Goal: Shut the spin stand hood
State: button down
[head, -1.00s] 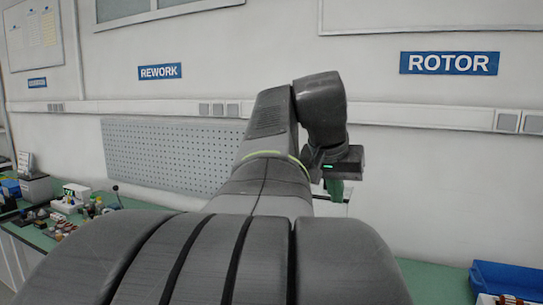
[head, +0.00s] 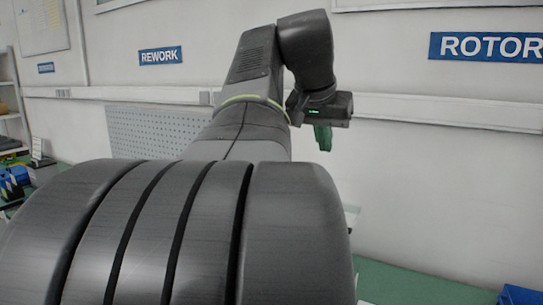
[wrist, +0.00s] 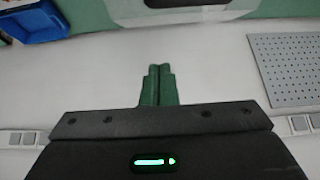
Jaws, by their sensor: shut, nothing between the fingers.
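My gripper (head: 323,138) hangs at the end of my raised arm, with its green fingers pointing down. In the wrist view the two green fingers (wrist: 159,70) are side by side, shut and empty. The spin stand hood cannot be made out for sure. A pale flat thing (wrist: 130,9) with a dark slot lies at the top of the wrist view, beyond the fingertips and apart from them; it may be part of the stand. In the head view a pale edge (head: 352,214) shows just right of my arm, which hides most of what is behind.
A green bench top (head: 415,285) runs along the wall. A blue bin (head: 522,295) stands at the lower right and also shows in the wrist view (wrist: 38,18). A perforated panel (head: 150,130) is on the wall. Shelves (head: 8,105) are at the far left.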

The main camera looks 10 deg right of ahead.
jog(key=x, duration=0.8)
jog(key=shift+f+p, duration=0.25)
jog(key=shift+p, duration=0.15)
jog(key=shift+s+f, duration=0.1)
jog(key=shift+f, duration=0.2)
jog(key=s+a, duration=0.1)
jog(key=s, duration=0.1)
jog(key=shift+s+a+f+p, duration=0.3)
jog(key=shift+a+p, duration=0.1)
jog(key=shift+f, duration=0.15)
jog(key=shift+f, duration=0.1)
